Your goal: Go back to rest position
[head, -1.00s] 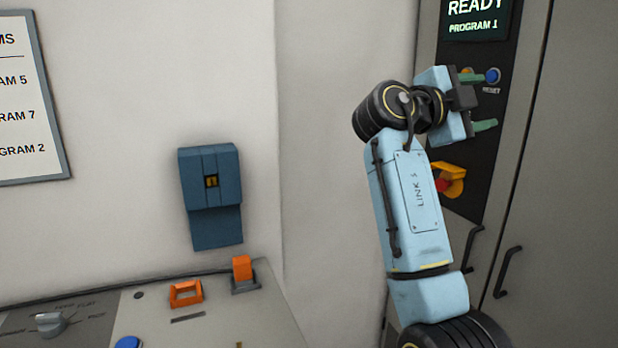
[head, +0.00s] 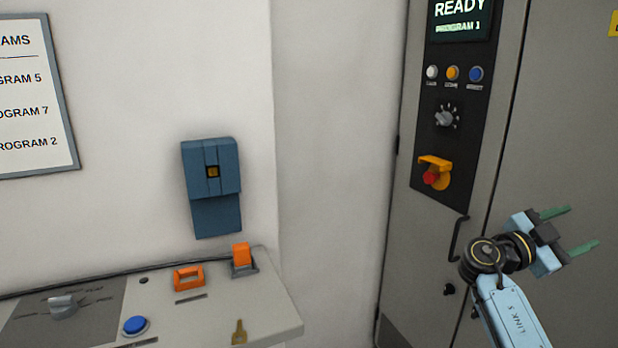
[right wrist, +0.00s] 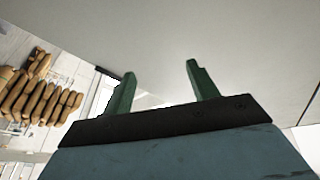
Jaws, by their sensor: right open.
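My right gripper (head: 573,232) is at the lower right of the head view, in front of the grey cabinet. Its two green fingers are apart with nothing between them; they also show apart and empty in the right wrist view (right wrist: 160,88). It is to the right of and below the control panel (head: 455,100), clear of the buttons and the knob. My left gripper does not show.
The cabinet (head: 575,130) has a dark handle (head: 458,240) and a red emergency button (head: 431,178) under a yellow guard. A sloped console (head: 250,310) stands at lower left with a blue button (head: 134,325). A blue wall box (head: 212,185) hangs above. Several brown sacks (right wrist: 40,98) lie in the right wrist view.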

